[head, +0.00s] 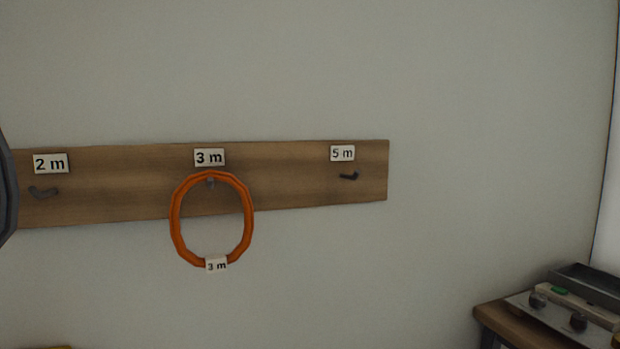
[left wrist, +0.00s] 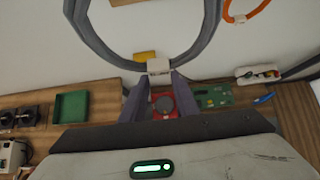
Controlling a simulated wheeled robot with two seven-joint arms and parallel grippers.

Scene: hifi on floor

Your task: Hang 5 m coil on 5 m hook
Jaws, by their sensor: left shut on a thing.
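The wooden rail (head: 120,200) on the wall carries hooks labelled 2 m, 3 m and 5 m. The 5 m hook (head: 349,176) at the right is empty. The 2 m hook (head: 43,192) is also empty. An orange 3 m coil (head: 249,215) hangs on the 3 m hook. My left gripper (left wrist: 159,76) is shut on a grey coil (left wrist: 83,32) at its tag (left wrist: 159,66); the tag's writing cannot be read. The grey coil's edge also shows in the head view (head: 6,195), at the far left. My right gripper is in neither view.
A bench (head: 492,314) with equipment (head: 560,305) stands at the lower right. The left wrist view shows a green tray (left wrist: 71,118), a red object (left wrist: 185,101) and a green board (left wrist: 213,97) below. The wall around the 5 m hook is clear.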

